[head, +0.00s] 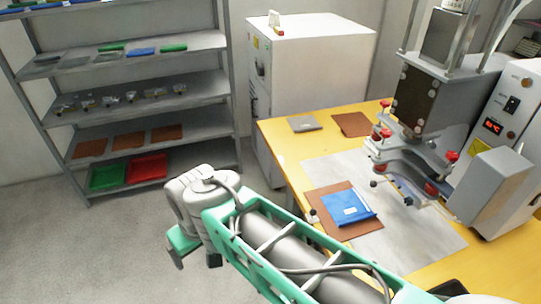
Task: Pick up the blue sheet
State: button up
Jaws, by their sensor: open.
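The blue sheet (345,209) lies on a brown board (325,205) on the yellow table, in front of the press. It looks flat and slightly turned, with a raised strip along its near edge. My gripper (194,256) is at the end of my green and grey arm, over the floor to the left of the table. It is open and I see nothing in it. It is well apart from the blue sheet. Its fingertips are small and partly hidden by the wrist.
The press (425,100) with red knobs stands behind the sheet, and a control box (508,120) is at the right. A grey plate (304,124) and another brown board (352,124) lie farther back. A white cabinet (315,70) and a loaded shelf rack (205,87) stand behind open floor.

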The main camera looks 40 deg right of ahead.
aim_at(347, 207)
jog(key=z, duration=2.1)
jog(key=k, duration=0.5)
jog(key=u, duration=2)
jog(key=i, duration=1.75)
jog(key=z, duration=2.55)
